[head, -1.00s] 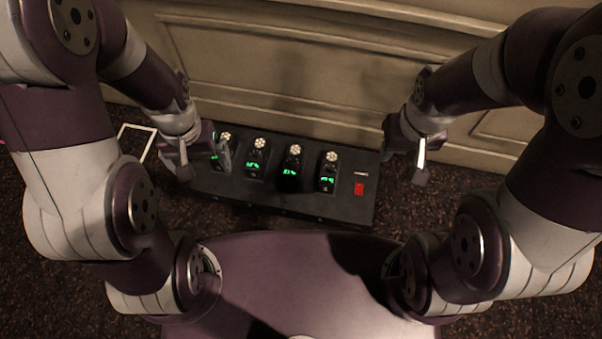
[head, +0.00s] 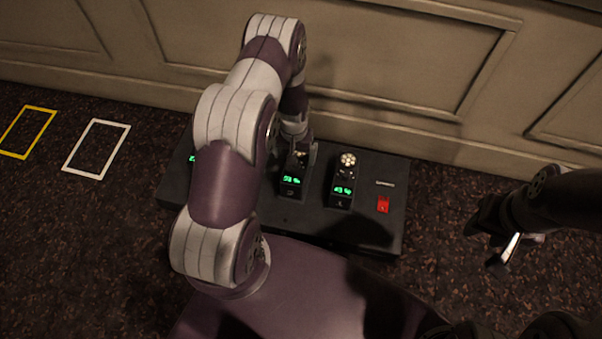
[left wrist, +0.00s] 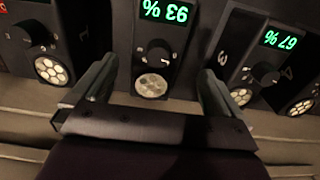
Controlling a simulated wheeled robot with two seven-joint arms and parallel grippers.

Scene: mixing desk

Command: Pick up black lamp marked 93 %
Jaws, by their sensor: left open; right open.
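The black lamp marked 93 % (left wrist: 160,48) is in the middle of the left wrist view, upside down, with a green readout, a knob and a round light. It appears to be the lamp (head: 291,182) just below my left gripper in the head view. My left gripper (left wrist: 157,70) is open, its fingers on either side of this lamp; I cannot tell whether they touch it. My right gripper (head: 505,250) is open and empty, right of the black box.
The black box (head: 375,233) carries the lamps and a red switch (head: 383,204). Neighbouring lamps stand close: one to the right (head: 342,190), and one marked 67 % (left wrist: 258,55). A panelled wall (head: 400,60) is behind. White (head: 66,168) and yellow (head: 8,154) frames lie on the floor.

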